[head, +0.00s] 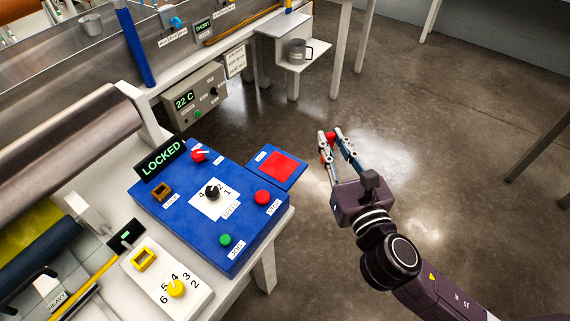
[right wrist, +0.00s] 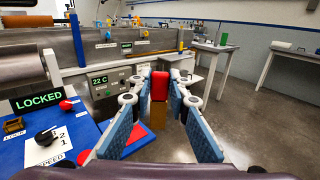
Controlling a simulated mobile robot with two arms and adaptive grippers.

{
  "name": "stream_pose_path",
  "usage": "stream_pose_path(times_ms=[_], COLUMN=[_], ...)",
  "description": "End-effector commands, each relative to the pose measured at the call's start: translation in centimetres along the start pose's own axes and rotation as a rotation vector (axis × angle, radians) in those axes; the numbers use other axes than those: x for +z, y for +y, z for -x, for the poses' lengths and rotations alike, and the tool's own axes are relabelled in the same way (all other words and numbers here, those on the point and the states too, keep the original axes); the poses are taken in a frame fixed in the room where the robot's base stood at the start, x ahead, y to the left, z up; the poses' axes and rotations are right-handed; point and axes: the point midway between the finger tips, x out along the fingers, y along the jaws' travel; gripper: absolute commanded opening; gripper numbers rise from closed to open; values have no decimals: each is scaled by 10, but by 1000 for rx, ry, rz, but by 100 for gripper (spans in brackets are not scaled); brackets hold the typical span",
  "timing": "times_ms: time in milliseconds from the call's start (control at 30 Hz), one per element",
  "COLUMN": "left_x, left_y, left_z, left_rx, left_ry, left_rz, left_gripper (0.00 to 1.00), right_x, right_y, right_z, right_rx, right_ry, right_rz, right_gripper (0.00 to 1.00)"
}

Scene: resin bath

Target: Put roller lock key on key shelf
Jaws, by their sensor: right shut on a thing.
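My right gripper (head: 333,141) is shut on the roller lock key, which shows as a small red piece (head: 327,139) between the fingertips. In the right wrist view the key has a red head (right wrist: 160,85) and a brass-coloured lower part (right wrist: 158,115). The key is held in the air to the right of the blue control panel (head: 235,240). A small blue shelf (head: 295,183) with a red square juts from the panel's right side; it looks like the key shelf, and nothing lies on it. My left gripper is not in view.
The panel carries a brass lock socket (head: 161,191), a dial (head: 212,191), a red button (head: 263,197) and a green button (head: 225,239). A display reads LOCKED (head: 161,158). A grey mug (head: 297,50) stands on a low white shelf behind. The floor at right is clear.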

Motion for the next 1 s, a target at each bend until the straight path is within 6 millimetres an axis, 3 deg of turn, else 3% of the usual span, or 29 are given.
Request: stream_pose_path(times_ms=[300,500,667,833,1000], left_x=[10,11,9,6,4], left_y=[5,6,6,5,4], left_z=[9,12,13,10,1], left_rx=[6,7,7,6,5], left_ry=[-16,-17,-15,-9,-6], left_rz=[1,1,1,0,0], left_gripper=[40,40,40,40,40], right_x=[32,52,61,46,1], right_y=[56,75,81,83,83], right_z=[-70,-104,-119,-123,-122], right_rx=[206,294,326,335,334], right_ry=[-6,-4,-1,5,9], right_rz=[6,4,1,-5,-7], right_gripper=[0,0,0,0,0])
